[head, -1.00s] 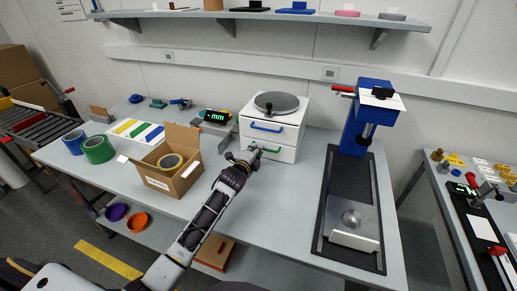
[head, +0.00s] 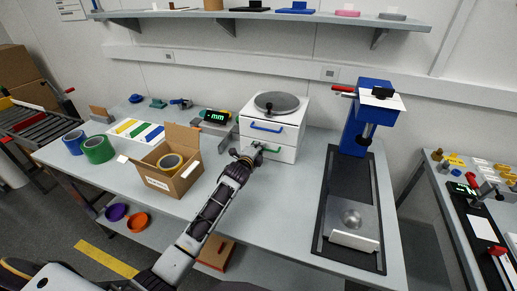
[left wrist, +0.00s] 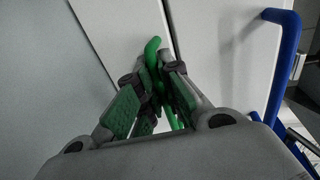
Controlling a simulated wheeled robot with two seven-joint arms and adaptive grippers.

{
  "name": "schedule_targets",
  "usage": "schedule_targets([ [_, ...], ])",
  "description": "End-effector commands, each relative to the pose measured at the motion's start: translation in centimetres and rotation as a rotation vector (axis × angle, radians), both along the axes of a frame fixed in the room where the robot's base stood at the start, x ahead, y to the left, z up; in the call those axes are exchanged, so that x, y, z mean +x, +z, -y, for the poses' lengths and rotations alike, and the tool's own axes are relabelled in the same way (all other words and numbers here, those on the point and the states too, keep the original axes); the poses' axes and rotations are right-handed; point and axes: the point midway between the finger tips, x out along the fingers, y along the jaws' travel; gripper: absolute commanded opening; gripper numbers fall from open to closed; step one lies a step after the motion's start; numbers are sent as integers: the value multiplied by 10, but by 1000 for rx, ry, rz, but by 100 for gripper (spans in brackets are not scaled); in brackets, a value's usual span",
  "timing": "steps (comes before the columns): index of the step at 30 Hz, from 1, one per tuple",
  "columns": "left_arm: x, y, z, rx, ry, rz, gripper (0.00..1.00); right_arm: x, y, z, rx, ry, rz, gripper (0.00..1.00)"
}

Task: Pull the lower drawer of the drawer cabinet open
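The white drawer cabinet (head: 291,138) stands at the back of the table, with a blue handle (head: 267,127) on its upper drawer. The lower drawer (head: 287,154) has a green handle (head: 270,149) and looks closed in the head view. My left gripper (head: 255,151) is at the left part of this handle. In the left wrist view its green-padded fingers (left wrist: 156,82) are close together on either side of the green handle (left wrist: 153,52) and look shut on it. The blue handle (left wrist: 284,60) is off to the right there. My right gripper is out of view.
An open cardboard box (head: 177,183) with tape inside stands left of my left arm. A blue press (head: 362,135) stands right of the cabinet. A green readout (head: 216,117) is left of it. The tabletop (head: 283,200) before the cabinet is clear.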

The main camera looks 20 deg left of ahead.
Motion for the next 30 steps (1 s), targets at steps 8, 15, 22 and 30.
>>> schedule_targets([
  [8, 0, -1, 0, 0, 0, -1, 0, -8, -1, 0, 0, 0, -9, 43],
  [15, -3, -1, 0, 0, 0, -2, 0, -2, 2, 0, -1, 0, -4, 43],
  [22, -15, 0, 0, 0, -1, -3, 0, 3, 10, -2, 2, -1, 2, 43],
  [30, -44, 0, -2, 2, 0, -6, 0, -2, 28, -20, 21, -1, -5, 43],
])
